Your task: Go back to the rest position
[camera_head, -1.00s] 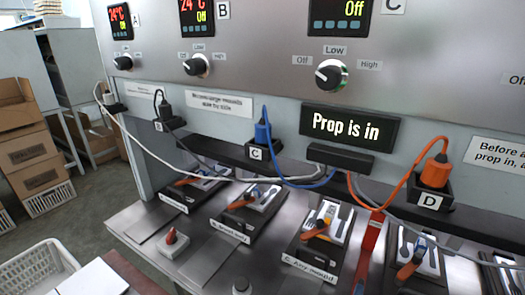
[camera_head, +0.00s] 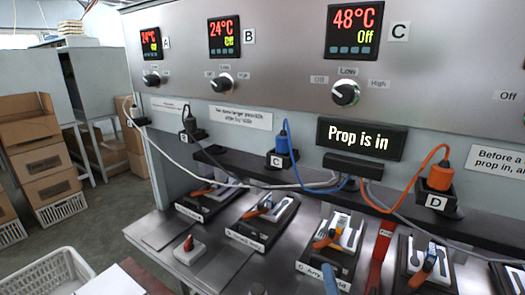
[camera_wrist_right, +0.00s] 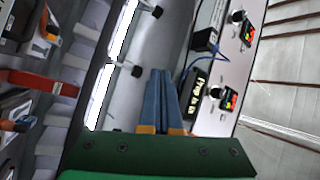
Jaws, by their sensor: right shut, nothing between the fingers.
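My right gripper (camera_head: 331,281) shows only as a blue fingertip at the bottom edge of the head view, in front of mold C. In the right wrist view my right gripper (camera_wrist_right: 161,76) has its two blue fingers together, empty, clear of any object. My left gripper is not in view.
A press panel carries displays and knobs, with knob C (camera_head: 345,92) at the top. A black sign (camera_head: 360,138) reads "Prop is in". Several spoon molds stand on the metal bench, beside a red bar (camera_head: 380,252). A white basket (camera_head: 48,272) stands lower left.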

